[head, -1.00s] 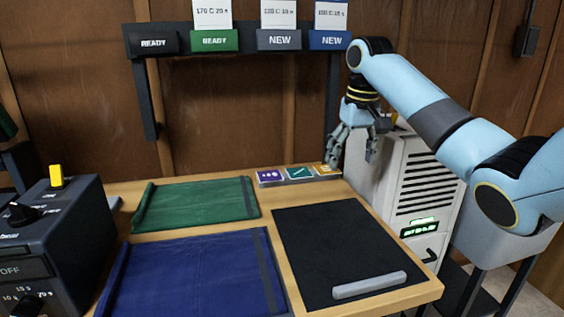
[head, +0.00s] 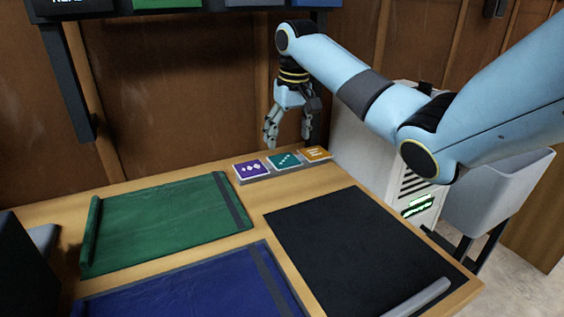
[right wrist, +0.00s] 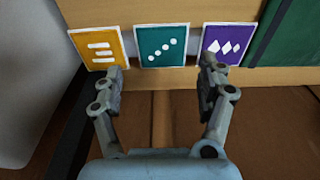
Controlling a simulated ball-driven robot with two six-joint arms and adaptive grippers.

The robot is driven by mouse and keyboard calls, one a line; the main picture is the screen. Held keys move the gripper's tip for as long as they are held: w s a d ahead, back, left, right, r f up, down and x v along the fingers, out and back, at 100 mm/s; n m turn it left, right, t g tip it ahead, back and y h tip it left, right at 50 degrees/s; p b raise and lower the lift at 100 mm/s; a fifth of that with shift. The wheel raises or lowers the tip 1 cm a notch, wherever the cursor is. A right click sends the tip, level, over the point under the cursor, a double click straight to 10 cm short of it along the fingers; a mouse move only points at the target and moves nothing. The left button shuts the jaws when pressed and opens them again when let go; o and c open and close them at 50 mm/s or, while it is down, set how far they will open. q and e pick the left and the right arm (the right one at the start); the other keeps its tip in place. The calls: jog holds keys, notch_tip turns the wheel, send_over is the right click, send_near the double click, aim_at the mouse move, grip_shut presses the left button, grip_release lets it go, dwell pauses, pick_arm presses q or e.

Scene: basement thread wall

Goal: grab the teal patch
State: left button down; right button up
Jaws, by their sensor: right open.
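The teal patch (head: 285,160) is a small square with a row of white dots. It lies between a purple patch (head: 251,169) and an orange patch (head: 315,153) on a low grey holder at the back of the table. My right gripper (head: 289,145) is open and empty, pointing down just above and behind the patches in the head view. In the right wrist view the teal patch (right wrist: 162,45) is ahead of and between the open fingertips (right wrist: 163,70), apart from them. My left gripper is not in view.
A green folded cloth (head: 165,218) and a blue cloth (head: 190,290) lie on the left of the table. A black mat (head: 350,240) with a grey bar (head: 420,297) is in front. A white machine (head: 365,155) stands at right behind the arm.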

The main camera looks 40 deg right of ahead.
aim_at(284, 160)
jog(key=f, duration=0.2)
jog(key=w+f+b, duration=0.1)
jog(key=f, duration=0.2)
jog(key=shift+d+f, duration=0.1)
jog(key=shift+f, duration=0.25)
jog(key=c, duration=0.6)
